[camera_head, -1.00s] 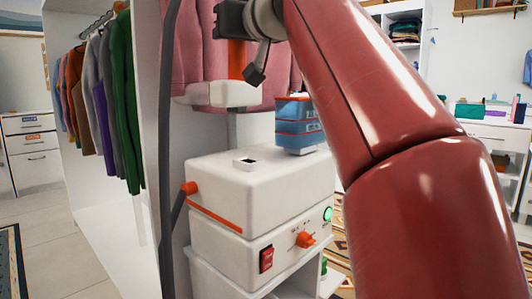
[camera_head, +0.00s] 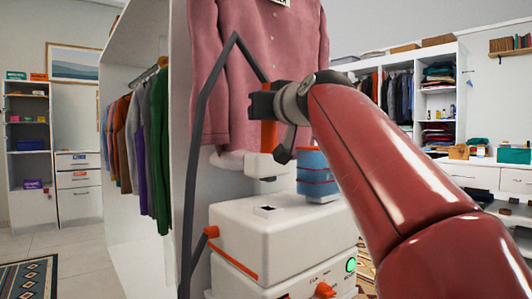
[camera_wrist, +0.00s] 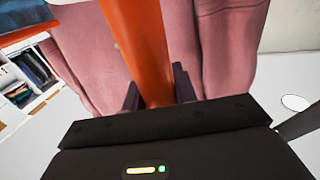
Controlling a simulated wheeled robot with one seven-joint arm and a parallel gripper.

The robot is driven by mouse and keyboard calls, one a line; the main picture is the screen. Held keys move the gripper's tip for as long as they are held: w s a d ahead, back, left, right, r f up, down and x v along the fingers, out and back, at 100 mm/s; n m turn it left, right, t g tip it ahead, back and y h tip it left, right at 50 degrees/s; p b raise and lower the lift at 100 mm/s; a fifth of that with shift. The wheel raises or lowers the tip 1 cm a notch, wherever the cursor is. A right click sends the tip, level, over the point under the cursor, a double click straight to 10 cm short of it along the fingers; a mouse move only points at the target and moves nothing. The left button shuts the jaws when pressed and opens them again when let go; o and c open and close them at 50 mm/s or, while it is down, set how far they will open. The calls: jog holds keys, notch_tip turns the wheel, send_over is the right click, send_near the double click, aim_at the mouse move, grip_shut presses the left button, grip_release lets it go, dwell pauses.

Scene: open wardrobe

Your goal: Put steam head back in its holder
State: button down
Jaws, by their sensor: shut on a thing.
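The steam head (camera_head: 264,166) is a white block with an orange handle (camera_head: 268,136). My gripper (camera_head: 266,106) is shut on the handle, above the head. In the wrist view the orange handle (camera_wrist: 146,50) runs up from between the dark fingers. The head is over the back of the white steamer (camera_head: 285,225), in front of a pink shirt. A pale upright piece (camera_head: 273,187) shows just under the head; I cannot tell whether they touch. Which part is the holder is unclear.
A grey hose (camera_head: 199,140) rises at left and bends down to my gripper. A blue container (camera_head: 316,175) stands on the steamer, right of the head. The pink shirt (camera_head: 265,60) hangs behind. A white wardrobe panel (camera_head: 175,120) stands at left.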

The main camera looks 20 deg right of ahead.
aim_at(272, 142)
jog(key=shift+f, duration=3.05)
jog(key=c, duration=1)
grip_release()
jog(key=shift+c, duration=0.2)
jog(key=shift+f, duration=0.1)
jog(key=shift+s, duration=0.1)
jog(key=s, duration=0.5)
jog(key=s+d, duration=0.1)
jog(key=s, duration=0.1)
jog(key=shift+s+d, duration=0.1)
jog(key=shift+s, duration=0.2)
